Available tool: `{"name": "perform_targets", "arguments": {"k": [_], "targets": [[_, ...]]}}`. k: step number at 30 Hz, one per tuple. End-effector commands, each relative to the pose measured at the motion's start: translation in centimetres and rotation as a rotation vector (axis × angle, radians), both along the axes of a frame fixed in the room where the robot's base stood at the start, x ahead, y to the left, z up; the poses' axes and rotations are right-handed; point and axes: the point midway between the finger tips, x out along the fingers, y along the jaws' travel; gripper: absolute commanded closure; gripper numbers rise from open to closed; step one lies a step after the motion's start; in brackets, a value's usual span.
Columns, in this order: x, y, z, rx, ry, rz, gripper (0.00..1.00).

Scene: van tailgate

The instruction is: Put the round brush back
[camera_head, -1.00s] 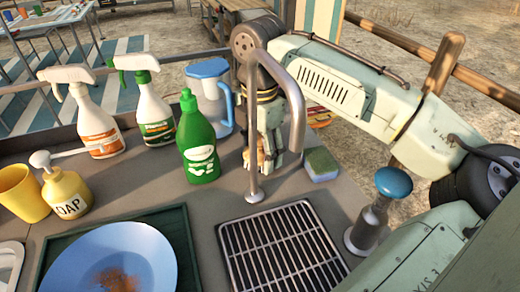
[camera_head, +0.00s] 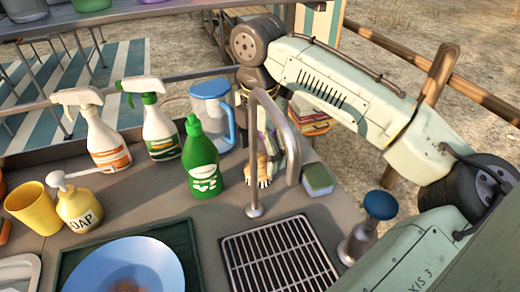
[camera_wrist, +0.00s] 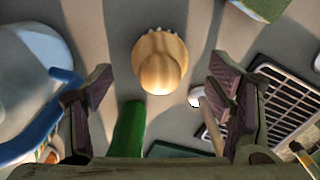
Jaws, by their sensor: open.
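The round brush (camera_wrist: 160,62) is a tan wooden knob with pale bristles showing at its far edge. In the wrist view it lies between the two spread fingers of my gripper (camera_wrist: 160,74), with clear gaps on both sides. In the head view the brush (camera_head: 263,170) stands on the grey counter, partly hidden behind the curved metal tap (camera_head: 256,150). My gripper (camera_head: 277,148) is open and points down just above or around it, largely hidden by the tap. I cannot tell the exact height gap.
A green bottle (camera_head: 201,165) and a blue-handled jug (camera_head: 213,110) stand left of my gripper. A green-yellow sponge (camera_head: 317,179) lies close on its right. Spray bottles stand further left.

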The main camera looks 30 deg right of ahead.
Motion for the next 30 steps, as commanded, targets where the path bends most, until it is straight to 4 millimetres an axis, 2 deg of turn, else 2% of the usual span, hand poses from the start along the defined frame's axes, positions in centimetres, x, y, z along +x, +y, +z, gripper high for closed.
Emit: {"name": "perform_targets", "arguments": {"k": [1, 9, 17, 30], "targets": [[0.0, 0.1, 1.8, 0.004, -0.001, 0.002, 0.25], [0.0, 0.1, 5.6, 0.003, -0.002, 0.001, 0.25], [0.0, 0.0, 7.1, 0.001, -0.001, 0.001, 0.25], [0.0, 0.0, 7.2, 0.0, 0.0, 0.0, 0.25]]}}
